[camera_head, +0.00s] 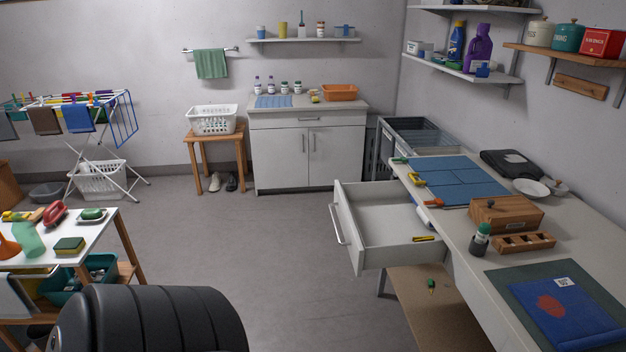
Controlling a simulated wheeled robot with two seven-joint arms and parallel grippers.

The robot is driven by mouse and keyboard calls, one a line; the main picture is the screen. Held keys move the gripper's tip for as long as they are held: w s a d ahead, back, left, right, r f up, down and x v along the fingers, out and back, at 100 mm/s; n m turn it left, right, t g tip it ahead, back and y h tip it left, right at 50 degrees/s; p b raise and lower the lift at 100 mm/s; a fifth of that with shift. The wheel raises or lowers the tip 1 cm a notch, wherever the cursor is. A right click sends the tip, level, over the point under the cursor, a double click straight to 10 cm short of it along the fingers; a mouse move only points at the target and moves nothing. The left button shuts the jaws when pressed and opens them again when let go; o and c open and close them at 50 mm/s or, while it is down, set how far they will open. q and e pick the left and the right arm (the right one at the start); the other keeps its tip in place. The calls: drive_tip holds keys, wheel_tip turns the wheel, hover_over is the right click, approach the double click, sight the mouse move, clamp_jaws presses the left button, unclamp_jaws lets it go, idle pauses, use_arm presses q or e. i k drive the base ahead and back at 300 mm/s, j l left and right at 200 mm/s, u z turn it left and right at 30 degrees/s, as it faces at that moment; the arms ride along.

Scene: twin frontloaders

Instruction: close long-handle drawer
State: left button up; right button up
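The long-handle drawer (376,215) is pulled out from under the right-hand worktable, with its white front facing left. Its long bar handle (337,224) is on the outer left face of that front. Neither of my grippers is in view.
The worktable (453,223) holds a blue mat (455,180), a wooden box (505,214) and a green-capped bottle (480,240). A side table (96,234) stands at left. The grey floor (270,245) left of the drawer is clear.

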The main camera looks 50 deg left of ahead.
sight(378, 221)
drive_tip(key=u, duration=1.5)
